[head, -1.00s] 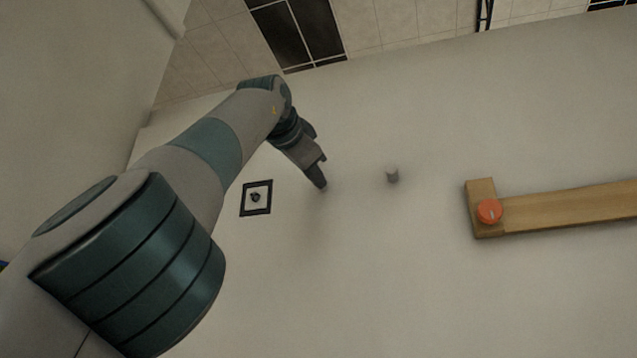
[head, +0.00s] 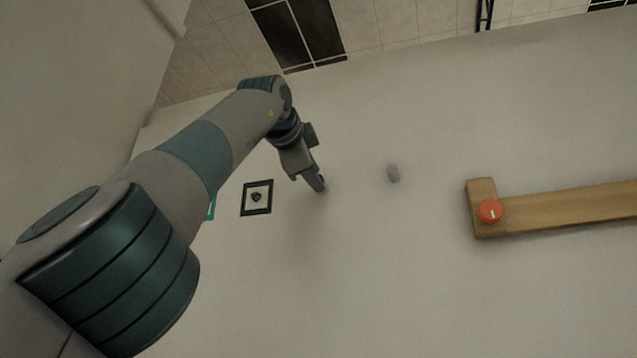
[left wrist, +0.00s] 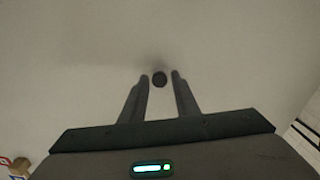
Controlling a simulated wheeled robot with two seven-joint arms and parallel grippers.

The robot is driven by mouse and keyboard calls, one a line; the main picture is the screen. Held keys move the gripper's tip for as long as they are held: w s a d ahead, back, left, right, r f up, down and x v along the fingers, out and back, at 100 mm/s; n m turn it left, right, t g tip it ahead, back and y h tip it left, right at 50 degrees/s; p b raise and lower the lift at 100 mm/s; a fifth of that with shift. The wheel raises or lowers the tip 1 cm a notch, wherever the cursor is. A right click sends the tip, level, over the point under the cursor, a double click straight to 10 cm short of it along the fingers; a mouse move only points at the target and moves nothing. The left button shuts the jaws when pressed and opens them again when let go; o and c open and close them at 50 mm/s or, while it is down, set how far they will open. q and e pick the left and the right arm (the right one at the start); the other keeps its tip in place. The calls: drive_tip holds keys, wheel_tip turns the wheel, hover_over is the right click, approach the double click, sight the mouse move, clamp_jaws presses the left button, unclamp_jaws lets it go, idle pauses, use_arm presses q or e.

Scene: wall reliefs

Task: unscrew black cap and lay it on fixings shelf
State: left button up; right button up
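In the head view my left gripper (head: 319,184) is close to the pale wall, and the cap cannot be made out there. My right gripper is not in view.
A black square frame with a small dark piece (head: 256,197) is left of the gripper. A teal edge (head: 211,208) shows beside my arm. The wall below is bare.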

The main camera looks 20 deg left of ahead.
use_arm(q)
drive_tip(key=shift+d, duration=0.1)
drive_tip(key=m, duration=0.5)
idle(0.3)
drive_tip(key=m, duration=0.5)
drive_tip(key=shift+p, duration=0.4)
drive_tip(key=shift+m, duration=0.3)
